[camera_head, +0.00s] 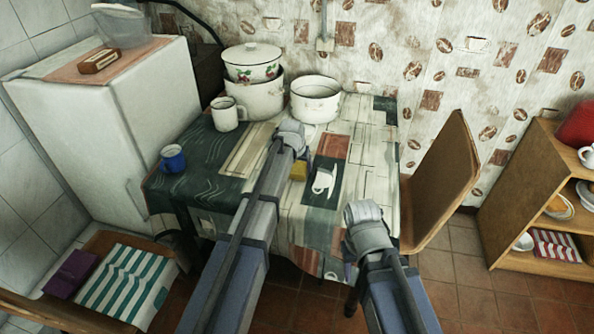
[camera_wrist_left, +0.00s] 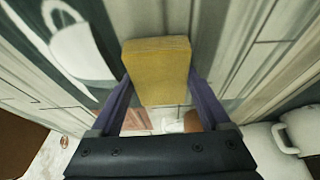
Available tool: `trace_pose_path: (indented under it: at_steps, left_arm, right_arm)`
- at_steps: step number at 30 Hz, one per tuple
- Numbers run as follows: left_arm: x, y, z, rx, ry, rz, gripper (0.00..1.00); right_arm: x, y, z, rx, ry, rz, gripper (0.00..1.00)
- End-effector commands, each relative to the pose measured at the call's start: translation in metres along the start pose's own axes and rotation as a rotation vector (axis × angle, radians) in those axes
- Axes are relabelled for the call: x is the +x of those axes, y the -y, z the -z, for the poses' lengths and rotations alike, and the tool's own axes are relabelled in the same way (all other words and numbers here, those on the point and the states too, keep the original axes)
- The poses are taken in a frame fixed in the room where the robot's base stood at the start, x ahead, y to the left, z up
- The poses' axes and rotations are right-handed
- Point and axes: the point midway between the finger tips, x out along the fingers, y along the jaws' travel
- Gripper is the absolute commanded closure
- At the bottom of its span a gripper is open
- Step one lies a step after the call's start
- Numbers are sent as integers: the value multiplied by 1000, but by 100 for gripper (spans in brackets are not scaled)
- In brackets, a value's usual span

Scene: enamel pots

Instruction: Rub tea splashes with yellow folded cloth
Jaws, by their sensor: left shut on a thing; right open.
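The yellow folded cloth (camera_head: 299,171) is at the middle of the patterned tablecloth (camera_head: 235,155). My left gripper (camera_wrist_left: 160,88) is shut on it, with a purple finger at each side, in the left wrist view. The cloth (camera_wrist_left: 158,65) sticks out past the fingertips there, close over the tablecloth; I cannot tell whether it touches. My left arm hides part of the table in the head view. I cannot make out tea splashes. My right gripper (camera_head: 365,218) is open at the table's front right edge, its fingers mostly hidden.
A blue mug (camera_head: 173,158), a white mug (camera_head: 226,114), a lidded pot (camera_head: 252,62) on another pot (camera_head: 257,97), and an open white pot (camera_head: 315,99) stand at the table's back and left. A chair (camera_head: 445,180) is at the right. A white cup shape (camera_head: 324,180) looks printed.

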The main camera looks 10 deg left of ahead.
Motion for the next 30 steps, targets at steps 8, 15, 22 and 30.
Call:
trace_pose_path:
  at_steps: [8, 15, 22, 30]
  left_arm:
    - [4, 0, 4, 0, 0, 0, 64]
    - [3, 0, 1, 0, 3, 0, 64]
    - [-4, 0, -16, 0, 7, 0, 64]
    - [-13, 0, -35, 0, 6, 0, 64]
  right_arm:
    - [2, 0, 0, 0, 0, 0, 50]
    - [3, 0, 0, 0, 0, 0, 50]
    - [2, 0, 0, 0, 0, 0, 50]
    - [1, 0, 0, 0, 0, 0, 50]
